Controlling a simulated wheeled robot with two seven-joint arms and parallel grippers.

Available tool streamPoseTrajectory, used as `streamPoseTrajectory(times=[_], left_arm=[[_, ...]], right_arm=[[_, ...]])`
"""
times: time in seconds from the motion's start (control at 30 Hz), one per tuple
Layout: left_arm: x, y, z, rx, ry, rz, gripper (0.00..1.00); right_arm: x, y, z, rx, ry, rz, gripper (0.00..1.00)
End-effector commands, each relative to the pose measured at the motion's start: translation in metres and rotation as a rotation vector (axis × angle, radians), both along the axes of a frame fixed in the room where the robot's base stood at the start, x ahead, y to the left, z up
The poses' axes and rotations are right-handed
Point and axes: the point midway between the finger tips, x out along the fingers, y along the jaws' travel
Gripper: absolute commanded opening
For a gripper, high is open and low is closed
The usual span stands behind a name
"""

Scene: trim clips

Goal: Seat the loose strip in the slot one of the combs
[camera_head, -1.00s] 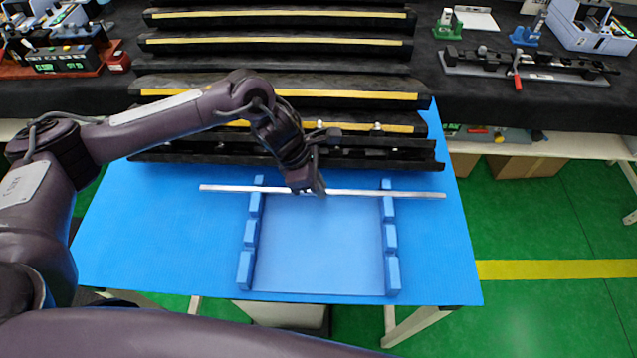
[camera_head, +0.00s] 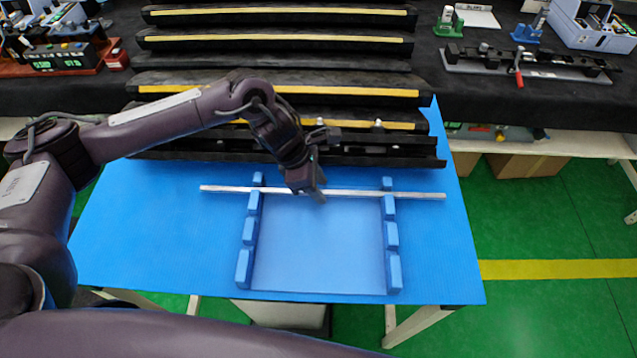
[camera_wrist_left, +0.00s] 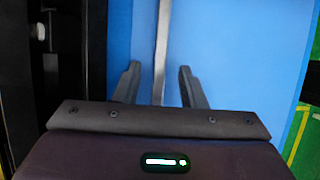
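The loose strip (camera_head: 380,193) is a long thin silver bar. It lies crosswise over the left comb (camera_head: 248,232) and the right comb (camera_head: 391,236), two blue toothed rails. It runs between the farthest tooth and the second tooth of each; I cannot tell how deep it sits. My left gripper (camera_head: 318,193) is at the strip's middle, between the combs. In the left wrist view its fingers (camera_wrist_left: 160,85) are open, with the strip (camera_wrist_left: 161,45) between them and a gap on both sides. My right gripper is out of view.
The combs stand on a blue table mat (camera_head: 150,235). Black trim parts with yellow stripes (camera_head: 280,92) are stacked behind the strip, close to my left wrist. A black fixture with a red handle (camera_head: 519,78) is at the back right. The area between the combs is clear.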

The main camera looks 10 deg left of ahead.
Motion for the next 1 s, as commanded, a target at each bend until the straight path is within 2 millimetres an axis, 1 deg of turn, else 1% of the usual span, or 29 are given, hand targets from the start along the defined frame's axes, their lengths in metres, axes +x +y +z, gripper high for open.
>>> streamPoseTrajectory(times=[0.13, 0.4, 0.5, 0.67, 1.0], left_arm=[[0.000, 0.007, 0.014, -0.001, -0.005, 0.001, 0.37], [-0.004, 0.025, 0.055, 0.000, -0.005, 0.000, 0.37], [-0.005, 0.028, 0.065, 0.000, -0.003, 0.000, 0.37], [-0.006, 0.030, 0.071, 0.000, -0.002, 0.000, 0.37], [-0.006, 0.030, 0.071, -0.001, -0.001, 0.000, 0.37]], right_arm=[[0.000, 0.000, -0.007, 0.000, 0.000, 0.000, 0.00], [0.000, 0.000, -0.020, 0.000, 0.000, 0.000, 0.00], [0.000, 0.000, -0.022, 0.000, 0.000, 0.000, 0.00], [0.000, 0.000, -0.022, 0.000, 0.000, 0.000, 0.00], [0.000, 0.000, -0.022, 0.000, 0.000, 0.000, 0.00]])
